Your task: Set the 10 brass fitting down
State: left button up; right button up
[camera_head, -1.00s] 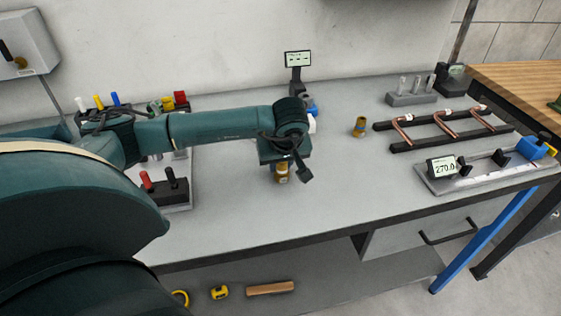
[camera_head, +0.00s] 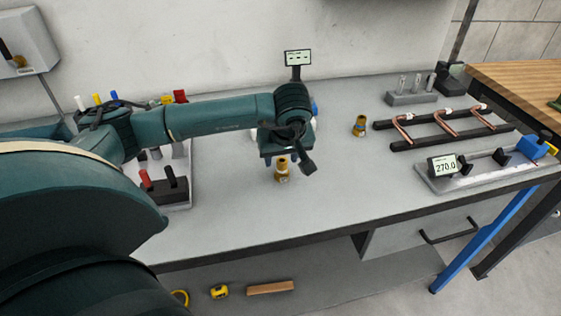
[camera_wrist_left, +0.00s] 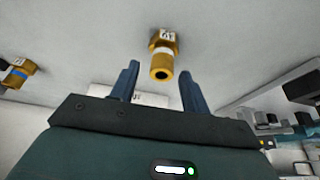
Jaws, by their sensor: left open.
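The brass fitting (camera_head: 282,169) stands upright on the grey bench top, just in front of my left gripper (camera_head: 283,156) in the head view. In the left wrist view the fitting (camera_wrist_left: 162,57) carries a white label that seems to read 10. It lies beyond and between the two blue fingertips of my left gripper (camera_wrist_left: 158,75), which are apart with nothing held. A second brass fitting (camera_head: 360,126) with a blue band stands further right on the bench; it also shows in the left wrist view (camera_wrist_left: 16,73). My right gripper is in neither view.
A black rack with bent copper tubes (camera_head: 445,128) is at the right, with a measuring fixture reading 270.0 (camera_head: 446,166) in front of it. A small display (camera_head: 298,58) stands behind my arm. The front middle bench is clear.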

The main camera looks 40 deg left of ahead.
pick_arm(q)
jog(key=v, duration=0.9)
jog(key=shift+b, duration=0.45)
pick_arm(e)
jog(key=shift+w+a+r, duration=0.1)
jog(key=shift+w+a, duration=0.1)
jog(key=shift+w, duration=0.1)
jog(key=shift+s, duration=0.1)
